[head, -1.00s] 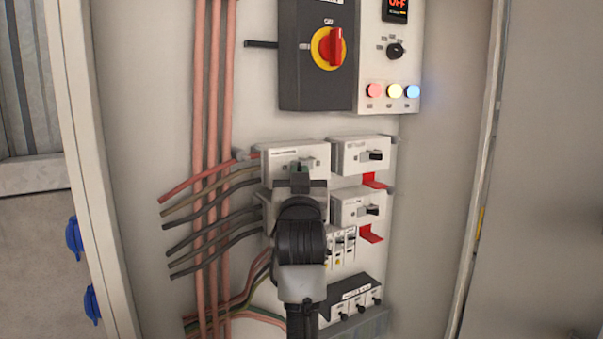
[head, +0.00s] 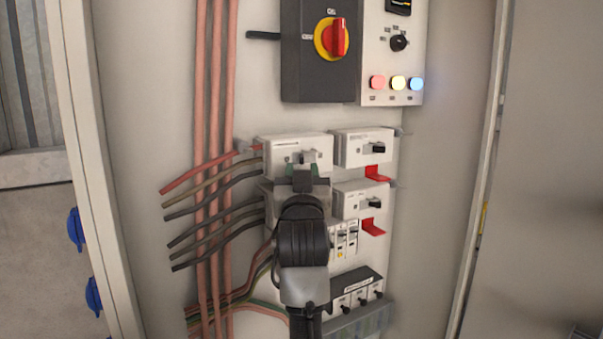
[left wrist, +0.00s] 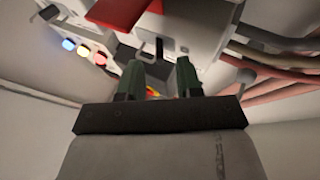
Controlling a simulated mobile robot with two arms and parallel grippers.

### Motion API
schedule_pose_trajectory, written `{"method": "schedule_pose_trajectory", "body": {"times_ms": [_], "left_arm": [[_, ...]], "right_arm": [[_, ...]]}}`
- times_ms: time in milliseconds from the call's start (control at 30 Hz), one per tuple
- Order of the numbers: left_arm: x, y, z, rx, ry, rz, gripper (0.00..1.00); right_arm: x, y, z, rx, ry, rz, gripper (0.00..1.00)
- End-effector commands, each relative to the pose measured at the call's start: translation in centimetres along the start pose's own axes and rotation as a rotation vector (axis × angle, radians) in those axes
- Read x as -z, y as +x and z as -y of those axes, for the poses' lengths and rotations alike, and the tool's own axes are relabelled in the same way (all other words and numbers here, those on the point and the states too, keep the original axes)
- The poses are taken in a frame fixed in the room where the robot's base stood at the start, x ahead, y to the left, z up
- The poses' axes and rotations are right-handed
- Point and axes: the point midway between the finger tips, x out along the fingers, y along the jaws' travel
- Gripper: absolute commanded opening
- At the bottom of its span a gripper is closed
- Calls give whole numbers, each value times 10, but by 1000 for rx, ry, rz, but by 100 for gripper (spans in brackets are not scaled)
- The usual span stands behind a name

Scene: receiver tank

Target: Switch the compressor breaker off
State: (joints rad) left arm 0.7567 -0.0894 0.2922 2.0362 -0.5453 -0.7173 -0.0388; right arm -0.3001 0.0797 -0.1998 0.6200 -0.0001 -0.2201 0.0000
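Several white breakers sit in the panel, and their labels are too small to read, so I cannot tell which is the compressor's. The upper left breaker (head: 285,146) has a small grey toggle (head: 306,157) near its middle. The upper right breaker (head: 362,146) and lower right breaker (head: 359,199) have black toggles towards their right sides. My left gripper (head: 303,170) is just below the upper left toggle and hides most of the lower left breaker. In the left wrist view its two green fingers (left wrist: 158,66) stand apart with a gap between them. Contact with a toggle cannot be made out.
A dark main switch box (head: 300,75) with a red and yellow rotary knob (head: 332,39) is above. Cables (head: 215,190) run on the left. Red tabs (head: 374,226) stick out at the right breakers.

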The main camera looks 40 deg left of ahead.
Motion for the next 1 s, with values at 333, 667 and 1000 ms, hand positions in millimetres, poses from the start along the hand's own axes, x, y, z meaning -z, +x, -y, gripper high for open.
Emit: {"method": "schedule_pose_trajectory", "body": {"times_ms": [333, 667, 1000], "left_arm": [[-4, -70, 0, 1, -2, 2, 35], [-2, -89, 1, 2, 0, 2, 35], [-1, -89, 1, 1, 0, 2, 35]], "right_arm": [[-2, 29, 0, 0, 0, 0, 44], [-3, 33, 0, 0, 0, 0, 44], [-3, 33, 0, 0, 0, 0, 44]]}}
